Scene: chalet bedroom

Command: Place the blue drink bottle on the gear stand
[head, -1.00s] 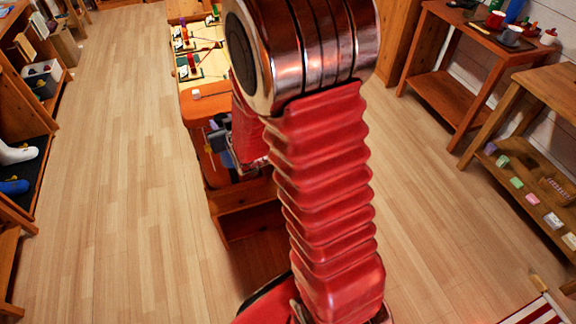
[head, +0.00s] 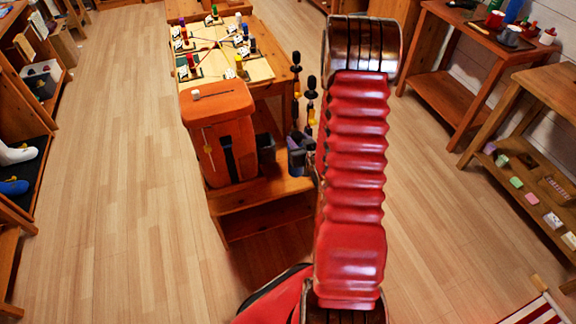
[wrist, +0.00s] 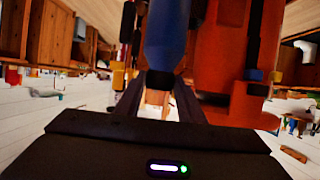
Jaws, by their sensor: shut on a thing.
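My gripper (head: 302,155) is beside the right side of an orange-topped wooden stand (head: 215,103), above a low wooden shelf. In the wrist view, my gripper (wrist: 158,105) is shut on a blue bottle (wrist: 166,42) with a dark end, between its two dark fingers. In the head view the bottle is hard to make out among the dark parts at the gripper. The orange-topped stand has dark pieces on its front and a small white item on top. I cannot tell for sure whether it is the gear stand.
Behind the stand is a table (head: 262,70) with cards and small coloured pieces. Dark knobbed posts (head: 311,95) rise close behind my gripper. A side table (head: 468,32) with mugs and a blue item stands at upper right. Wood floor (head: 130,150) is clear at left.

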